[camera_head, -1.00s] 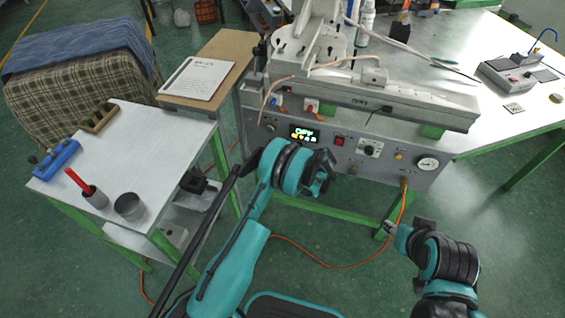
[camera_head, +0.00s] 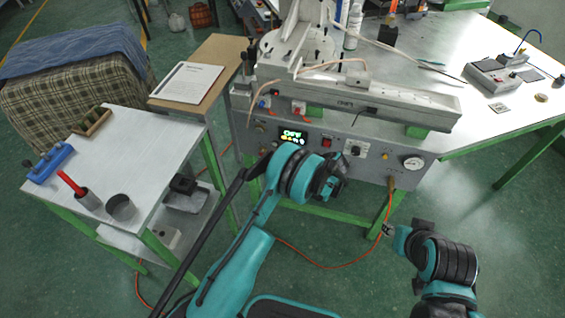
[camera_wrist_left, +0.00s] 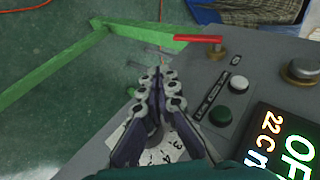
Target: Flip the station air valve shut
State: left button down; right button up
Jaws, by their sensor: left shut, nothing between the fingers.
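The air valve's red lever (camera_wrist_left: 198,38) shows in the left wrist view, pointing left from its brass fitting (camera_wrist_left: 217,52) at the panel's edge. My left gripper (camera_wrist_left: 160,76) is shut and empty. Its fingertips are below and left of the lever in that view, apart from it. In the head view my left gripper (camera_head: 331,182) is in front of the station panel (camera_head: 375,172), and I cannot pick out the lever there. My right gripper (camera_head: 390,231) is low on the right, away from the panel; its fingers are not clear.
The panel carries a lit display (camera_head: 292,136) reading OFF, a red switch (camera_head: 327,142), a knob (camera_head: 355,148) and a gauge (camera_head: 413,162). An orange hose (camera_head: 388,208) hangs below. A side table (camera_head: 150,150) stands left.

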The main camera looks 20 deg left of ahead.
pick_arm(q)
jog(key=d, duration=0.1)
jog(key=s+d, duration=0.1)
jog(key=d, duration=0.1)
jog(key=d+r+p, duration=0.1)
jog(key=shift+s+d+r, duration=0.1)
jog(key=shift+s+d, duration=0.15)
jog(key=shift+d, duration=0.05)
